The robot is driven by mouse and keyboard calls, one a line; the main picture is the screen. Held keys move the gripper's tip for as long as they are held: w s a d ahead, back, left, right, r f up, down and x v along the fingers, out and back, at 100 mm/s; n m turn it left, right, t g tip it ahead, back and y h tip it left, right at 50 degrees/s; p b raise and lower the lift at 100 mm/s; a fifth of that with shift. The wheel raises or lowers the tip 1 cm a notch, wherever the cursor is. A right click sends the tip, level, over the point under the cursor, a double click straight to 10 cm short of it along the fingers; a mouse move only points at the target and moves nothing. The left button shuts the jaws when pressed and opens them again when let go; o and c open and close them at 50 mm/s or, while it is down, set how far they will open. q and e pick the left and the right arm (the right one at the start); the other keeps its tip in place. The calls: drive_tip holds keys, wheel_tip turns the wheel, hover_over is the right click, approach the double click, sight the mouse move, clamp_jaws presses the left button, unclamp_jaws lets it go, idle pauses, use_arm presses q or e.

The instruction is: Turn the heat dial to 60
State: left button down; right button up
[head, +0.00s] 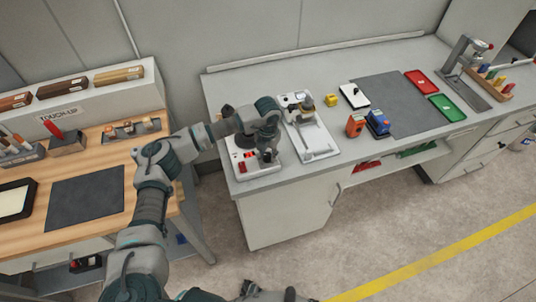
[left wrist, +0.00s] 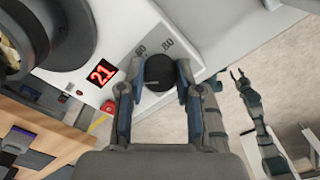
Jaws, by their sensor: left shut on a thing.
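The heat dial is a round black knob (left wrist: 158,77) on a white heater box (head: 242,172). My left gripper (left wrist: 160,69) is shut on the dial, one finger on each side of it. The numbers 60 and 80 show on the panel beyond the dial; other numbers are hidden and I cannot tell where its pointer stands. A red digital display (left wrist: 101,72) on the box reads 21. In the head view, my left gripper (head: 266,154) is over the box's front right part and hides the dial. My right gripper (left wrist: 240,74) hangs apart over the floor, its fingers spread and empty.
A red button (left wrist: 107,105) is beside my left finger on the box. A white device (head: 308,138) stands close on the right. A yellow cube (head: 331,100), an orange device (head: 355,126) and a blue one (head: 378,122) are farther right. A wooden touch-up bench (head: 140,155) is left.

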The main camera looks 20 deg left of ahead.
use_arm(q)
drive_tip(key=m, duration=0.2)
drive_tip(key=m+b, duration=0.1)
drive_tip(key=m, duration=0.2)
drive_tip(key=shift+s+f+m, duration=0.15)
drive_tip(key=shift+f+m, duration=0.1)
drive_tip(key=shift+m, duration=0.05)
drive_tip(key=shift+r+m+b, duration=0.1)
drive_tip(key=shift+m+b, duration=0.75)
drive_tip(key=shift+m, duration=1.35)
use_arm(e)
drive_tip(key=w+a+r, duration=0.1)
drive_tip(key=w+r, duration=0.3)
drive_tip(key=w, duration=0.2)
drive_tip(key=shift+w+r, duration=0.15)
drive_tip(key=shift+w, duration=0.15)
use_arm(q)
drive_tip(key=shift+r, duration=0.1)
drive_tip(key=c, duration=0.8)
unclamp_jaws()
drive_tip(key=shift+a, duration=0.15)
use_arm(e)
drive_tip(key=shift+s+a, duration=0.1)
use_arm(q)
drive_tip(key=shift+r, duration=0.15)
